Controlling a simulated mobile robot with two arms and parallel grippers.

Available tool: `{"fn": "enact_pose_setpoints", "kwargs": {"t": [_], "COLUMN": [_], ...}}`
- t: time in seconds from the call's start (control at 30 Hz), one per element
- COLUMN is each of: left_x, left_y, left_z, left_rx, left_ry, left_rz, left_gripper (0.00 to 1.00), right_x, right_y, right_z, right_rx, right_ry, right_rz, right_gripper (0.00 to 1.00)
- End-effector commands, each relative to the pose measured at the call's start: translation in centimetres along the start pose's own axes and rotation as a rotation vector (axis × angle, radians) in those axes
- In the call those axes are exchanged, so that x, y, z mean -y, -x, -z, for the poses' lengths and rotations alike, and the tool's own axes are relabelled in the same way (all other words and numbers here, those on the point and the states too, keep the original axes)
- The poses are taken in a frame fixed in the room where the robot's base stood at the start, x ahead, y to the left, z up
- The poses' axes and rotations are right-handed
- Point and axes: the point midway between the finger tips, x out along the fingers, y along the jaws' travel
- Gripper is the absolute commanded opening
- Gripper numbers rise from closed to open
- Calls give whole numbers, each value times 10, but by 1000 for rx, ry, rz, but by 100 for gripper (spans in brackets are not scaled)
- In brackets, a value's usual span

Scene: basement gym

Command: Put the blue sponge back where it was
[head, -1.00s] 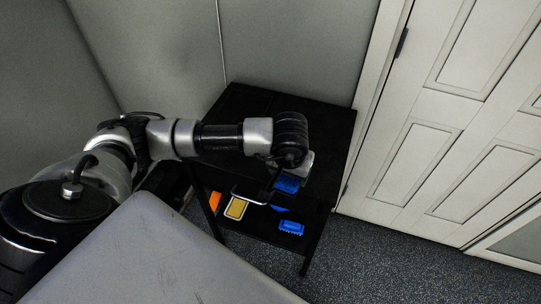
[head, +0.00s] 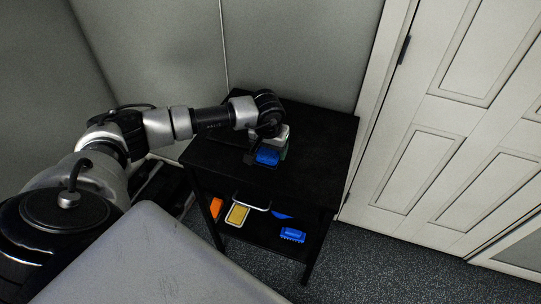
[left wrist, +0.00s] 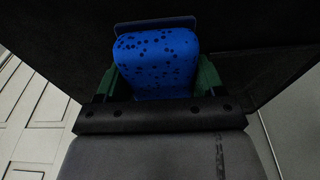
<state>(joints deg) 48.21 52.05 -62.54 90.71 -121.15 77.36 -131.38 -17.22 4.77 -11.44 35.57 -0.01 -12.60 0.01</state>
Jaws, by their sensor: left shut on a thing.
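The blue sponge (head: 267,158), dotted with dark holes, is held in my left gripper (head: 271,150) over the top of the black cart (head: 320,150). The left wrist view shows the sponge (left wrist: 155,65) between the two green fingers of the left gripper (left wrist: 155,80), which are shut on its sides. I cannot tell whether the sponge touches the cart top. A thin dark blue-grey edge (left wrist: 150,24) shows just beyond the sponge; I cannot tell what it is. My right gripper is not in view.
The cart's lower shelf holds an orange thing (head: 216,208), a yellow sponge-like thing (head: 237,214) with a pale border, a partly hidden blue thing (head: 282,215) and a blue brush-like thing (head: 292,235). A white panelled door (head: 430,140) stands to the right. The rest of the cart top looks clear.

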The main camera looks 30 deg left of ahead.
Motion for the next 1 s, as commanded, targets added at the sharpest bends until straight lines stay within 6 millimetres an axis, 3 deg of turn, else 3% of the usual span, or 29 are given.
{"fn": "enact_pose_setpoints", "kwargs": {"t": [0.3,0.67,0.7,0.8,0.83,1.0], "left_x": [0,0,0,0,0,0], "left_y": [-38,-43,-41,-41,-41,-41], "left_z": [-6,-6,-6,-6,-6,-6], "left_rx": [2,0,0,0,0,0], "left_ry": [0,0,0,0,0,0], "left_rz": [1,0,0,1,1,0], "left_gripper": [49,49,74,90,94,94], "right_x": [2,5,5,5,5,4], "right_y": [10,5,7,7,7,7], "right_z": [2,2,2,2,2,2], "right_rx": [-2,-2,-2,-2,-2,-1], "right_ry": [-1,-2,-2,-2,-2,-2], "right_rz": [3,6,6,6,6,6], "right_gripper": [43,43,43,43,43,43]}}
